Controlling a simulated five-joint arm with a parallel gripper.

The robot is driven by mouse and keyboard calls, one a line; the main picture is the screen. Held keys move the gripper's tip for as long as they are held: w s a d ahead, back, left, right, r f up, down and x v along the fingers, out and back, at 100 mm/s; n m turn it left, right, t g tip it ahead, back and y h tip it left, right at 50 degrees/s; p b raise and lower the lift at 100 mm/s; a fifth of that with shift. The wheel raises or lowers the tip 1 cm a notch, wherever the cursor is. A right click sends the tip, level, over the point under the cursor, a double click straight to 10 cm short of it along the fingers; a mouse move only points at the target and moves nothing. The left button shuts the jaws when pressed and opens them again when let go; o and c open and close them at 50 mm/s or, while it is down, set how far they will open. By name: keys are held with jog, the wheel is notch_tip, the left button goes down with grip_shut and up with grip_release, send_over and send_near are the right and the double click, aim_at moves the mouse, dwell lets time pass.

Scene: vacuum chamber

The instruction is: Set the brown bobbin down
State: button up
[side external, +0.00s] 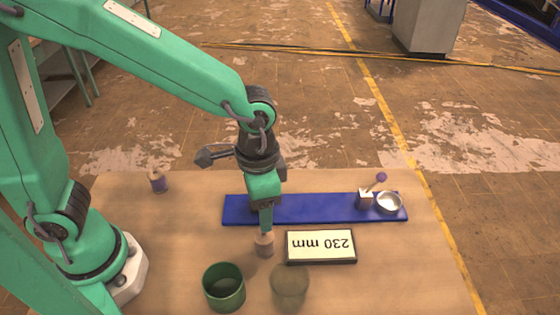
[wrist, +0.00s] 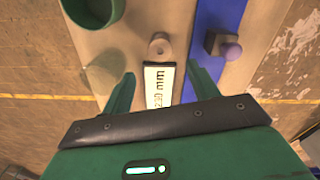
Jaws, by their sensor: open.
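The brown bobbin (side external: 264,248) stands upright on the brown table, in front of the blue strip and just left of the sign. My gripper (side external: 265,229) points down with its fingertips right at the bobbin's top in the side view. In the wrist view my gripper (wrist: 161,72) has its two green fingers wide apart. The bobbin (wrist: 160,47) shows there just beyond the fingertips, with no finger visibly touching it. The finger nearer the side camera partly hides the bobbin's top.
A sign reading 230 mm (side external: 320,261) lies right of the bobbin. A green cup (side external: 223,302) and a dull translucent round thing (side external: 290,282) stand in front. The blue strip (side external: 300,208) carries a purple-knobbed block (side external: 365,199) and metal dish (side external: 389,211). A purple bobbin (side external: 158,184) stands back left.

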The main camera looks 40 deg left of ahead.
jog(key=s+a+r+n+t, duration=0.2)
jog(key=a+r, duration=0.4)
jog(key=a, duration=0.3)
jog(key=s+a+r+n+t, duration=0.3)
jog(key=a+r, duration=0.3)
jog(key=a, duration=0.3)
jog(key=shift+s+a+n+t, duration=0.2)
jog(key=shift+a+n+t, duration=0.1)
jog(key=shift+n, duration=0.2)
jog(key=shift+o, duration=0.4)
jog(key=shift+w+d, duration=0.1)
